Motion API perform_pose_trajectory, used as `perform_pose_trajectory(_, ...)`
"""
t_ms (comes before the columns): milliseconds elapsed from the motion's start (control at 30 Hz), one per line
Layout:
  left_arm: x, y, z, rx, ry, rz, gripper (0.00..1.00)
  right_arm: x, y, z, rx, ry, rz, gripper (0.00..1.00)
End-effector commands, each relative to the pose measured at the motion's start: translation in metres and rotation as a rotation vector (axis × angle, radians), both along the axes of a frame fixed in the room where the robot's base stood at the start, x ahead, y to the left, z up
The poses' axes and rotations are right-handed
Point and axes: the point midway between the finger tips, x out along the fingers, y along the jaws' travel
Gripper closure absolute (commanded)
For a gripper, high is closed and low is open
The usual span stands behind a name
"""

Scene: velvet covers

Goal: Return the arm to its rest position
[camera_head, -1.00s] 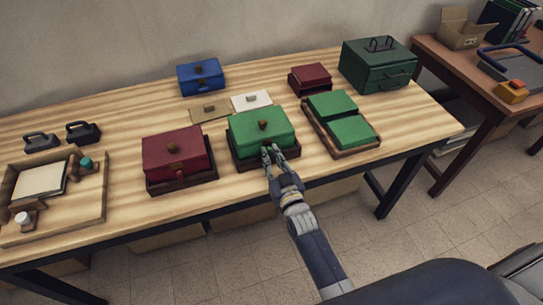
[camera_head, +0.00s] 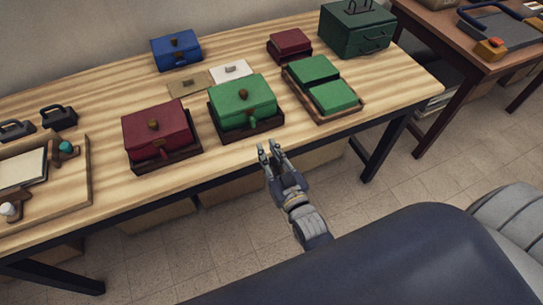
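My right gripper (camera_head: 270,153) is in front of the table's front edge, apart from everything on the table. Its two fingers are spread with a gap between them, and nothing shows in them. The green velvet-covered box (camera_head: 242,100) with a knob on top sits in a dark wooden tray just beyond the gripper. The red velvet-covered box (camera_head: 157,137) sits in a similar tray to its left. My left gripper is not in view.
The wooden table (camera_head: 97,113) also bears a blue box (camera_head: 176,51), a small red box (camera_head: 290,42), a tray with two green pads (camera_head: 333,96) and a large green case (camera_head: 355,32). A brown side table (camera_head: 440,32) stands at the right. Floor is clear in front.

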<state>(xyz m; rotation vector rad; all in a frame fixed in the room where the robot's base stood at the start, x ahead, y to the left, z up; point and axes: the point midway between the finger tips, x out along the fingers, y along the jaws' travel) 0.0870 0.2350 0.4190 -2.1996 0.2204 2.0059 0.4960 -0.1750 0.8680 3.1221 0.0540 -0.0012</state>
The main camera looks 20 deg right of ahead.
Motion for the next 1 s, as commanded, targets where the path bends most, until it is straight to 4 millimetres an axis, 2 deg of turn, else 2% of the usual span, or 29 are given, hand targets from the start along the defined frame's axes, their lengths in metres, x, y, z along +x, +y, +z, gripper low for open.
perform_pose_trajectory(200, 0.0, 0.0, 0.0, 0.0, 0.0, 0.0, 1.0, -0.016, -0.001, 0.0, 0.0, 0.001, 0.0, 0.8)
perform_pose_trajectory(800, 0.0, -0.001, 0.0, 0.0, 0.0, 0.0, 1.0, -0.018, -0.001, -0.002, 0.0, 0.005, 0.001, 0.8)
perform_pose_trajectory(867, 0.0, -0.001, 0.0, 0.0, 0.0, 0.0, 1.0, -0.019, 0.001, -0.011, -0.001, 0.024, 0.005, 0.8)
perform_pose_trajectory(900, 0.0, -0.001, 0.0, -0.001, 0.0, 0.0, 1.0, -0.02, 0.002, -0.021, -0.002, 0.047, 0.009, 0.8)
perform_pose_trajectory(967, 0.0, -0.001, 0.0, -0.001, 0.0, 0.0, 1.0, -0.024, 0.005, -0.046, -0.004, 0.102, 0.02, 0.8)
perform_pose_trajectory(1000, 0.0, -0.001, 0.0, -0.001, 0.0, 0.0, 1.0, -0.029, 0.008, -0.068, -0.005, 0.153, 0.03, 0.8)
